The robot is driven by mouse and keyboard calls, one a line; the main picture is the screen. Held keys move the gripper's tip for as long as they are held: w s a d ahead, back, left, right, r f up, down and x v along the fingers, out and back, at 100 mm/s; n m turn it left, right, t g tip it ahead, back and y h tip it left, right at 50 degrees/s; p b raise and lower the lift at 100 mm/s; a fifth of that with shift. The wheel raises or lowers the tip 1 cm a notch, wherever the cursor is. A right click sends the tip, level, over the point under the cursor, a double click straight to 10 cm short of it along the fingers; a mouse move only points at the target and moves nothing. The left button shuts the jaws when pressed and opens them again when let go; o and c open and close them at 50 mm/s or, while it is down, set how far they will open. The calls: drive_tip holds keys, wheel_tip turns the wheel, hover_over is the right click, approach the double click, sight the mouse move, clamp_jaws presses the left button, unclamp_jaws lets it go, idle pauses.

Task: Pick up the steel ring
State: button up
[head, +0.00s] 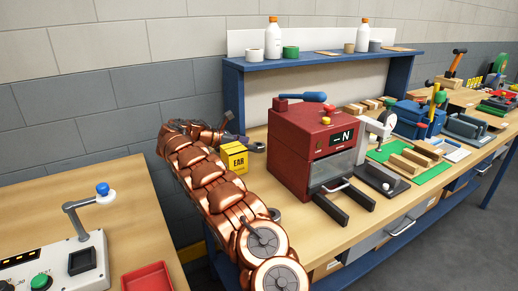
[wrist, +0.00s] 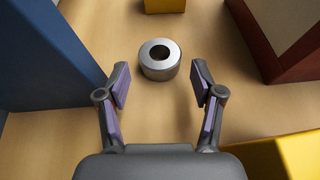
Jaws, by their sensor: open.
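The steel ring (wrist: 161,71) lies flat on the wooden bench top in the wrist view, a short silver cylinder with a dark round hole. My gripper (wrist: 160,88) is open and empty, its two purple-padded fingers spread. The ring is just beyond the fingertips, roughly centred between them, and the fingers do not appear to touch it. In the head view my copper-coloured arm reaches over the bench's left end. I cannot make out the ring for certain there.
In the wrist view a blue upright (wrist: 45,55) stands left, a dark red block (wrist: 262,45) right, and a yellow block (wrist: 285,155) lower right. Another yellow piece (wrist: 165,5) is beyond the ring. In the head view a yellow box (head: 234,158) and red machine (head: 300,150) stand nearby.

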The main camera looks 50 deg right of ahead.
drive_tip(key=shift+x, duration=1.8)
drive_tip(key=shift+c, duration=0.3)
drive_tip(key=c, duration=1.1)
drive_tip(key=shift+o, duration=0.2)
drive_tip(key=shift+r, duration=0.1)
